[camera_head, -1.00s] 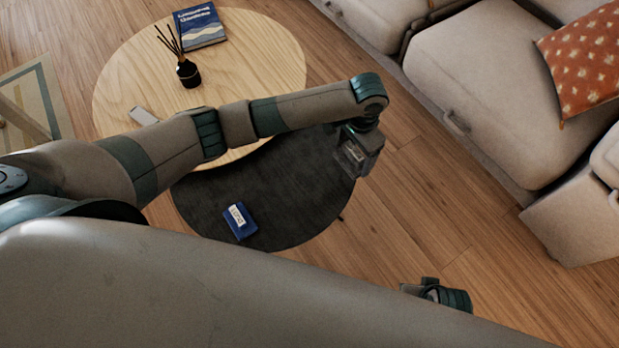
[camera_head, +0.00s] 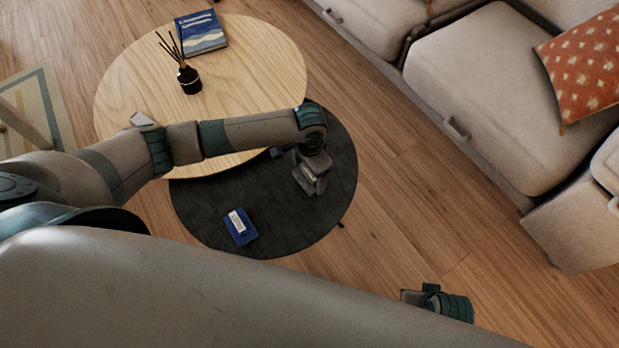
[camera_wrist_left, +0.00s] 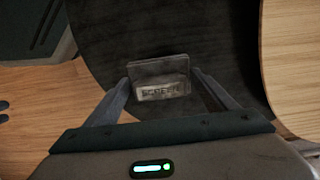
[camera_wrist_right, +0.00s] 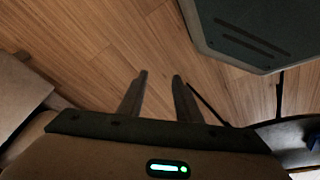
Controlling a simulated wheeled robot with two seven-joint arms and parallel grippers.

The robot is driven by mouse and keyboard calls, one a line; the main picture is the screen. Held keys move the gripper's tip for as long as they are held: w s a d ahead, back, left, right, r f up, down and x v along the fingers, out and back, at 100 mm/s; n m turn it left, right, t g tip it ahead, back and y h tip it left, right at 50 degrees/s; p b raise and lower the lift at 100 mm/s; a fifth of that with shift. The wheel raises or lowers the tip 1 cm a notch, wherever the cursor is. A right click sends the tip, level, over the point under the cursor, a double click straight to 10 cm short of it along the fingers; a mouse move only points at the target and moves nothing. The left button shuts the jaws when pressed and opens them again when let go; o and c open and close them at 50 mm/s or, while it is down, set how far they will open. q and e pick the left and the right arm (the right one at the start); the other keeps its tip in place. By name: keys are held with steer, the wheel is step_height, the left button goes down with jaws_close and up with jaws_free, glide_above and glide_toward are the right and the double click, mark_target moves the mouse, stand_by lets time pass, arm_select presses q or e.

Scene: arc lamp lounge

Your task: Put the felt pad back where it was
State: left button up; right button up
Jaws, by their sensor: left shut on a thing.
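A grey pad (camera_wrist_left: 160,80) with a lettered label strip, which looks like the felt pad, is between the fingertips of my left gripper (camera_wrist_left: 160,92) in the left wrist view. The left gripper is shut on it. In the head view my left gripper (camera_head: 310,186) is over the right part of the dark round table (camera_head: 205,205); I cannot tell whether the pad touches the tabletop. My right gripper (camera_wrist_right: 159,77) is open and empty above the wooden floor. It shows small at the lower right of the head view (camera_head: 408,297).
A blue box with a white label (camera_head: 241,228) lies on the dark table's front. The light wooden table (camera_head: 240,75) overlaps its back, carrying a reed diffuser (camera_head: 189,80), a book (camera_head: 202,34) and a small pale item (camera_head: 142,119). A sofa (camera_head: 490,90) stands right.

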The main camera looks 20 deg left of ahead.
mark_target(310, 180)
arm_select(q)
steer(key=shift+f, duration=0.3)
step_height(310, 180, down, 3)
steer(key=shift+r+b, duration=0.1)
steer(key=shift+b, duration=0.25)
steer(key=shift+f, duration=0.3)
steer(key=o, duration=0.9)
arm_select(e)
steer(key=shift+v, duration=0.85)
arm_select(q)
steer(key=shift+r, duration=0.1)
steer(key=shift+r, duration=0.5)
step_height(310, 180, up, 11)
steer(key=shift+f+p, duration=0.1)
steer(key=shift+p, duration=0.8)
arm_select(e)
steer(key=x, duration=0.5)
steer(key=shift+s+f, duration=0.15)
steer(key=shift+s, duration=0.2)
